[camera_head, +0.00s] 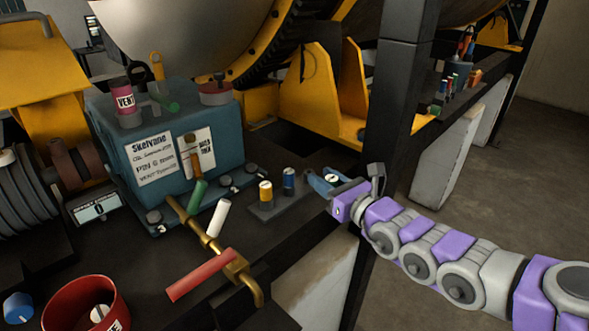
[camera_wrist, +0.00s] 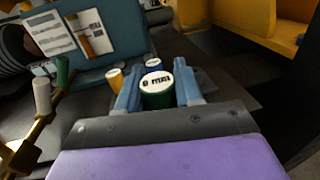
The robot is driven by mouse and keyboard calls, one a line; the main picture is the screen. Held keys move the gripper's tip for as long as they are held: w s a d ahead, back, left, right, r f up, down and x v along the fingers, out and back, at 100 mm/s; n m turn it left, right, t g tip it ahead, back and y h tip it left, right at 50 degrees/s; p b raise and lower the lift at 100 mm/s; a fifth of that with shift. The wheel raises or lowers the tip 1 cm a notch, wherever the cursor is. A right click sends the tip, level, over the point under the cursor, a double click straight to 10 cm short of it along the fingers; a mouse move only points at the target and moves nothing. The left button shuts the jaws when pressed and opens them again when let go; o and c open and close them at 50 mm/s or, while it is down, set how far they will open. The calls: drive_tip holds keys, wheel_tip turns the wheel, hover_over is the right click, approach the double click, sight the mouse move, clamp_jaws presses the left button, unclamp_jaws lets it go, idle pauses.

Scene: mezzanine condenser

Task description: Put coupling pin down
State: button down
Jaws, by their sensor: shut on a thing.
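My gripper (camera_head: 322,181) is at the right end of the dark bench top, its blue fingers shut on a pin. In the wrist view, the pin between the fingers is a dark green cylinder (camera_wrist: 158,99) with a white top that seems to read "8 mm". In the head view only its pale top (camera_head: 332,178) shows between the fingers. A yellow-orange pin (camera_head: 265,192) and a blue pin (camera_head: 289,180) stand upright on a small grey plate (camera_head: 263,212) just left of my gripper. I cannot tell whether the held pin touches the surface below.
A teal box (camera_head: 226,127) with paper labels stands behind and left. A brass pipe (camera_head: 207,239) with a red handle (camera_head: 201,275) crosses the front. A red bin (camera_head: 57,311) is at front left. A black post (camera_head: 395,100) rises close behind my gripper.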

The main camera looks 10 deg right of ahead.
drive_tip(key=w+p, duration=0.2)
drive_tip(key=w, duration=0.1)
drive_tip(key=w+p, duration=0.2)
drive_tip(key=w, duration=0.2)
drive_tip(key=w+f+p, duration=0.1)
drive_tip(key=w+p, duration=0.2)
drive_tip(key=w, duration=0.1)
drive_tip(key=shift+w+d+f, duration=0.1)
drive_tip(key=shift+w+d, duration=0.1)
drive_tip(key=shift+d, duration=0.15)
drive_tip(key=x, duration=0.4)
drive_tip(key=shift+s+a+f, duration=0.1)
drive_tip(key=shift+s+a, duration=0.05)
drive_tip(key=shift+a, duration=0.2)
drive_tip(key=shift+w+a, duration=0.3)
drive_tip(key=shift+a, duration=0.15)
drive_tip(key=shift+w+d+f, duration=0.15)
drive_tip(key=shift+d+f, duration=0.1)
drive_tip(key=f, duration=0.1)
drive_tip(key=d+f, duration=0.1)
drive_tip(key=f, duration=0.1)
drive_tip(key=shift+d+f, duration=0.1)
drive_tip(key=shift+d, duration=0.15)
drive_tip(key=c, duration=1.1)
unclamp_jaws()
drive_tip(key=shift+a, duration=0.1)
drive_tip(key=o, duration=0.4)
drive_tip(key=shift+a, duration=0.3)
drive_tip(key=shift+c, duration=0.2)
